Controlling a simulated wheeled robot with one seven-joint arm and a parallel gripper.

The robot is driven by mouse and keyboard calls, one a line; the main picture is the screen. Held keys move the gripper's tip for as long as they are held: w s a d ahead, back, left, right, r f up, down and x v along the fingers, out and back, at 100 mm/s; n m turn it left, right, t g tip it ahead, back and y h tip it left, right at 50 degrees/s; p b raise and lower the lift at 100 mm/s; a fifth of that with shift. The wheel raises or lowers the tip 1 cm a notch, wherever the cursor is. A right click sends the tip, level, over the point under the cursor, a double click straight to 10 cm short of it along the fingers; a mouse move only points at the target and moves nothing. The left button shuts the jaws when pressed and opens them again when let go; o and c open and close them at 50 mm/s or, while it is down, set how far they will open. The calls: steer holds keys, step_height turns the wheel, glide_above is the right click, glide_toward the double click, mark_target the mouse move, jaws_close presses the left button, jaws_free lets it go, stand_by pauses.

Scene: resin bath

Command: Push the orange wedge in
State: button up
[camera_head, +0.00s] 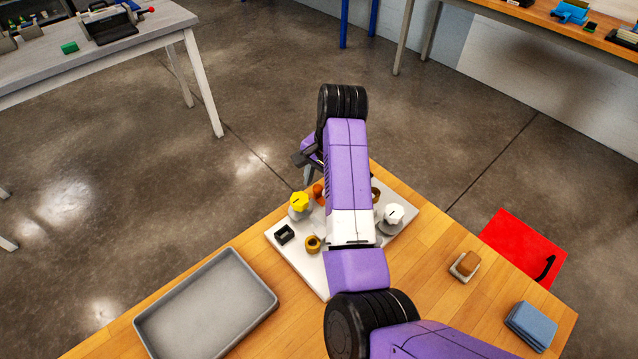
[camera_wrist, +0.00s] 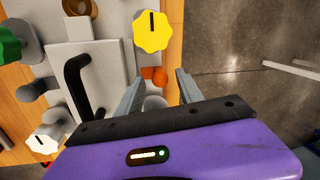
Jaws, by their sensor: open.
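The orange wedge (camera_head: 319,190) shows as a small orange patch on the white board, beside the yellow knob and partly covered by my arm. In the wrist view the orange piece (camera_wrist: 157,76) lies close to the board's edge, near the yellow knob (camera_wrist: 165,31). My gripper (camera_wrist: 161,76) is open and empty, its two grey fingers on either side of the orange piece in the picture. I cannot tell the height of the fingers above it or whether they touch. In the head view my gripper is mostly hidden behind my arm.
The white board (camera_head: 308,272) also bears a white knob (camera_head: 393,215), a brass ring (camera_head: 313,243) and a black square part (camera_head: 284,234). The wrist view shows a black handle (camera_wrist: 78,85) and green knob (camera_wrist: 15,45). A grey tray (camera_head: 205,315) lies left.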

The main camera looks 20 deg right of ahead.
steer(key=shift+f, duration=0.15)
jaws_close()
stand_by(1.4)
